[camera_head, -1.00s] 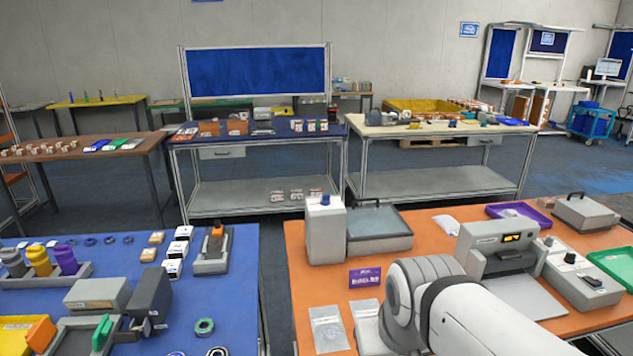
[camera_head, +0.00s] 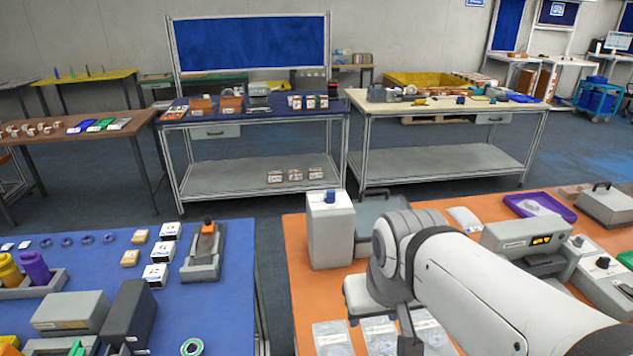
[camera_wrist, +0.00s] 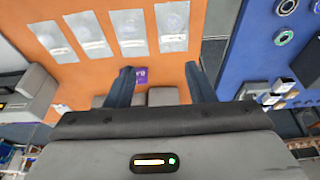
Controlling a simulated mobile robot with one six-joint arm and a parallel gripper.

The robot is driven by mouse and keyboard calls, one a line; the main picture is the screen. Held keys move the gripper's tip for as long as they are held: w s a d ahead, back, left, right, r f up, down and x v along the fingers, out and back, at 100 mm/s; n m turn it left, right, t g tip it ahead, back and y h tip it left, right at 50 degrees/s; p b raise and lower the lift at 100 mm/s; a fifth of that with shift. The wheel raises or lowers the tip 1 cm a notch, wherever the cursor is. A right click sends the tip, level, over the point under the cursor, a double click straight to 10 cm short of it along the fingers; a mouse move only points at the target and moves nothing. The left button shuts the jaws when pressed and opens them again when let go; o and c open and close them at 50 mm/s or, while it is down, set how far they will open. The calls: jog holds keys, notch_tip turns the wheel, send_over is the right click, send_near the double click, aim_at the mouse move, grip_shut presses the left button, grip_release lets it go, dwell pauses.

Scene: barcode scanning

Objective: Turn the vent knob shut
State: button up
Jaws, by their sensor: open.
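A tall pale grey box (camera_head: 331,236) with a blue knob (camera_head: 330,197) on top stands at the back left of the orange table in the head view. A black knob (camera_head: 603,262) sits on a grey control box (camera_head: 606,285) at the right. I cannot tell which knob is the vent knob. In the wrist view my gripper (camera_wrist: 160,78) is open and empty, its two dark fingers spread above the orange table. Neither knob is clear in that view. My arm hides part of the table in the head view.
A grey lidded case (camera_head: 381,210) stands beside the tall box. A machine with a lit display (camera_head: 525,240) and a purple tray (camera_head: 540,206) lie to the right. Clear pouches (camera_head: 333,338) lie at the front. A gap separates the blue table (camera_head: 225,300) on the left.

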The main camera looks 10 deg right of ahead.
jog(key=w+d+r+b, duration=0.1)
jog(key=w+r+b, duration=0.1)
jog(key=w, duration=0.4)
jog(key=b, duration=0.7)
send_near(330, 191)
jog(key=f, duration=0.2)
jog(key=shift+t, duration=0.4)
jog(key=x, duration=0.6)
jog(key=shift+w+f, duration=0.15)
jog(key=shift+f, duration=0.1)
